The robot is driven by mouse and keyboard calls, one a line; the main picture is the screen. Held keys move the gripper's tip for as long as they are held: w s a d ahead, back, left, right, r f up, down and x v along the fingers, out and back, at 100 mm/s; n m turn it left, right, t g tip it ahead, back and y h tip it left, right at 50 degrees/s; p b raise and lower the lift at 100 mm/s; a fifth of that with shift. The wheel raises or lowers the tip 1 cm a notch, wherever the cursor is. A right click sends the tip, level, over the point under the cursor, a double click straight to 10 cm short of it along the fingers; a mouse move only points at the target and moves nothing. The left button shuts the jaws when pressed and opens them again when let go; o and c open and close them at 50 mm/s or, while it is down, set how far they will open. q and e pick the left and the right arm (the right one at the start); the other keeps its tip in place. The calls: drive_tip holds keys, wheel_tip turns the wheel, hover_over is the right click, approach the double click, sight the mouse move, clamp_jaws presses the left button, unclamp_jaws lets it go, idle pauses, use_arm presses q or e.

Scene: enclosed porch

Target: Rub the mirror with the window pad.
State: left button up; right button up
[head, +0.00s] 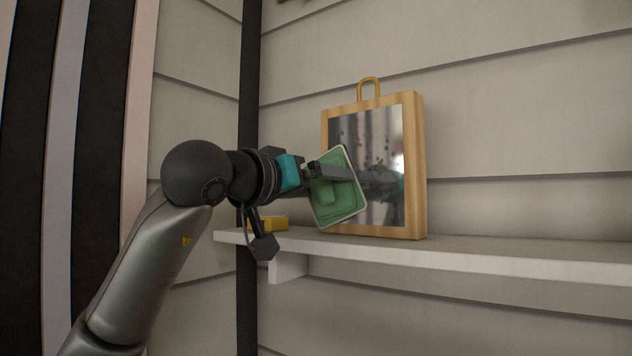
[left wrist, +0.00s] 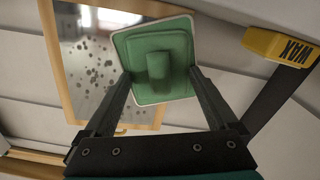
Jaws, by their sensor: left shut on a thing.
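The mirror (head: 387,150) has a light wooden frame with a brass loop on top and stands upright on a white shelf. Dark spots dot its glass, and it also shows in the left wrist view (left wrist: 92,75). The window pad (head: 345,200) is a green square with a pale rim and a green grip block on its back. My left gripper (head: 331,172) is shut on that grip block, which sits between the two fingers in the left wrist view (left wrist: 160,82). The pad is tilted in front of the mirror's left part; I cannot tell whether it touches the glass. My right gripper is not in view.
The white shelf (head: 480,257) runs to the right, bare beyond the mirror. A yellow block (head: 270,223) lies at its left end, marked "WAX" in the left wrist view (left wrist: 281,45). A dark post (head: 248,310) stands behind my left arm. Pale plank walls are behind.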

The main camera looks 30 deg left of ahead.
use_arm(q)
drive_tip(key=shift+w, duration=0.3)
drive_tip(key=shift+d, duration=0.1)
